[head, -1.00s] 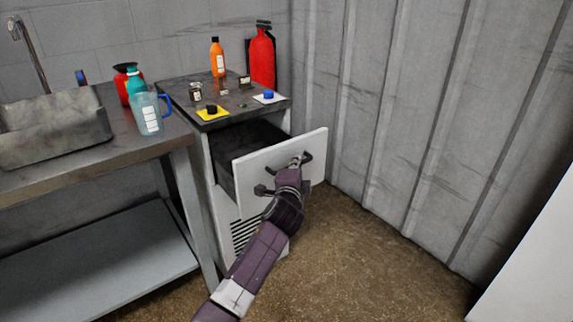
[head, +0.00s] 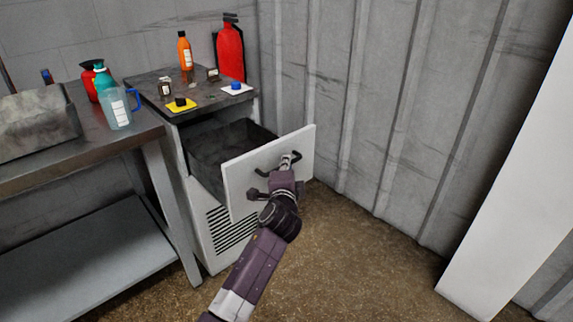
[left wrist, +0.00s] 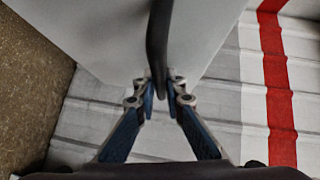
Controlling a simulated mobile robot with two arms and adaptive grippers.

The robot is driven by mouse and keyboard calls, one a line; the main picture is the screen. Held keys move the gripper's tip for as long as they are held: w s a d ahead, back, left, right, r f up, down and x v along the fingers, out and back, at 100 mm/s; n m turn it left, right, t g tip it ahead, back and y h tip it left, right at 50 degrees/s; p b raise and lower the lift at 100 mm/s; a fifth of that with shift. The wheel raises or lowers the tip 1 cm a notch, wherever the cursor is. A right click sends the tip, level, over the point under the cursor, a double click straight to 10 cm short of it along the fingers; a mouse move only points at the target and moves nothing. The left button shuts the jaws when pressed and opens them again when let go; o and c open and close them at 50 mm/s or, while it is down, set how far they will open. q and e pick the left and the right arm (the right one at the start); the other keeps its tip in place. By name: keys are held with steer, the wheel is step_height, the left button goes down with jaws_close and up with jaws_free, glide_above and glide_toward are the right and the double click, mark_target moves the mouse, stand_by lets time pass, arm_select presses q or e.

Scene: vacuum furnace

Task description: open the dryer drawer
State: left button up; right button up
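The dryer drawer (head: 240,180) has a white front and a dark inside, and it stands pulled out from the white dryer cabinet (head: 205,235). A dark bar handle (head: 262,171) is on its front. My left gripper (head: 288,163) is at the right end of the handle. In the left wrist view the dark handle (left wrist: 158,45) runs down between the two fingers of my left gripper (left wrist: 160,100), which are closed around it. The drawer looks empty where its inside shows. My right gripper is not in view.
A metal bench with a sink (head: 35,122) stands to the left. On the cabinet top are an orange bottle (head: 185,52), a yellow mat (head: 181,105) and small jars. A red extinguisher (head: 230,50) is behind. Floor to the right is clear, up to a white panel (head: 510,190).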

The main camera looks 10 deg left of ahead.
arm_select(q)
steer(key=shift+o, duration=0.5)
steer(key=s+d+r, duration=0.1)
steer(key=s, duration=1.1)
steer(key=shift+d+r, duration=0.15)
steer(key=shift+r, duration=0.1)
